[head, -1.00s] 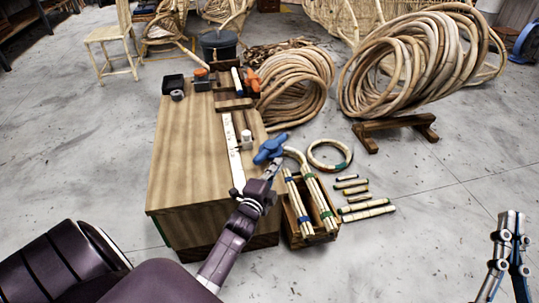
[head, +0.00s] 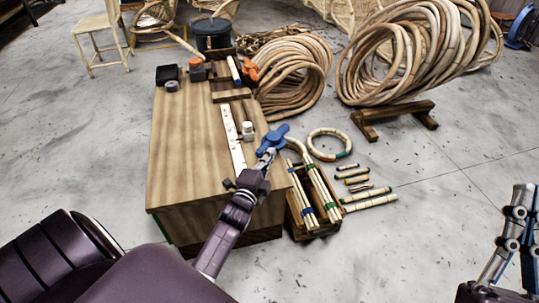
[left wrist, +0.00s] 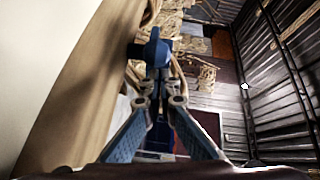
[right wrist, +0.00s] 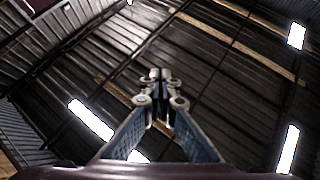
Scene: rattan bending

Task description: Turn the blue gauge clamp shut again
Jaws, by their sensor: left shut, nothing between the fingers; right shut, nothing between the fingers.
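The blue gauge clamp (head: 273,140) is a knob with lobes at the right edge of the wooden workbench (head: 185,150). It also shows in the left wrist view (left wrist: 155,50), straight ahead of the fingers. My left gripper (head: 267,157) is shut and empty, its tips right at the clamp's near side; I cannot tell whether they touch it. In the left wrist view the closed fingertips (left wrist: 160,78) point at the clamp. My right gripper (head: 523,190) is shut and empty, held away over the floor at the right. In its wrist view the fingertips (right wrist: 158,75) face the ceiling.
A wooden crate (head: 312,225) with banded rattan poles stands right of the bench, close to my left arm. A rattan ring (head: 329,145) and short pieces (head: 370,202) lie to the right. Large rattan coils (head: 295,75) stand behind. The floor at right is clear.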

